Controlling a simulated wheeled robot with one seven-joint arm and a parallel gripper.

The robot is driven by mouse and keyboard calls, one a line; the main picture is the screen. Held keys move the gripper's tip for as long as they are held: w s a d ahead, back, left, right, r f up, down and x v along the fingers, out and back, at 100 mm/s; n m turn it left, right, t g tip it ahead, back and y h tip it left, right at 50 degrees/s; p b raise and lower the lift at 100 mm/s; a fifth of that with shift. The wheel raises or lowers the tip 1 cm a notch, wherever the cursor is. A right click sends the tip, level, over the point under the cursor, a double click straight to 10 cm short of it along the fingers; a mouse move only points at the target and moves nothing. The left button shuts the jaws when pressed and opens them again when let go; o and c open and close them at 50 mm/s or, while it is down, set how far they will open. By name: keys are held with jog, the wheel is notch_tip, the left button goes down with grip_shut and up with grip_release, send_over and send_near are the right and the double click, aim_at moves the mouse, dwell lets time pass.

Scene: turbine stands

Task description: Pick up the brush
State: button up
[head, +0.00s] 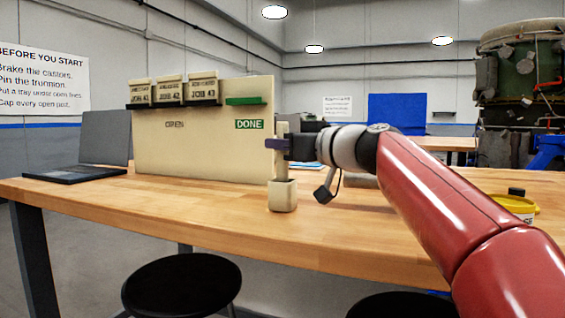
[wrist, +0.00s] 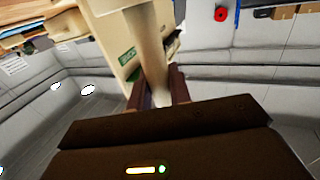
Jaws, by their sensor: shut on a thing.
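The brush (head: 281,166) shows in the head view as a pale upright handle near the bench's front edge. Its lower end meets a wider cream block or cup (head: 283,196); I cannot tell whether this is part of the brush or a holder. My gripper (head: 284,146) comes in from the right and is shut on the handle. In the wrist view the pale brush handle (wrist: 152,55) runs down between the two dark fingers of my gripper (wrist: 163,92). The bristles cannot be made out.
A cream board (head: 200,150) with job cards and a green DONE label stands behind on the wooden bench (head: 150,205). A laptop (head: 75,174) lies at left, a yellow tub (head: 520,205) at right. Black stools (head: 182,285) stand in front.

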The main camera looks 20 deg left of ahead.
jog(key=shift+r, duration=0.1)
grip_shut()
notch_tip(320, 180, up, 18)
jog(key=p, duration=0.9)
jog(key=shift+p, duration=0.35)
jog(key=shift+w, duration=0.1)
dwell(1.5)
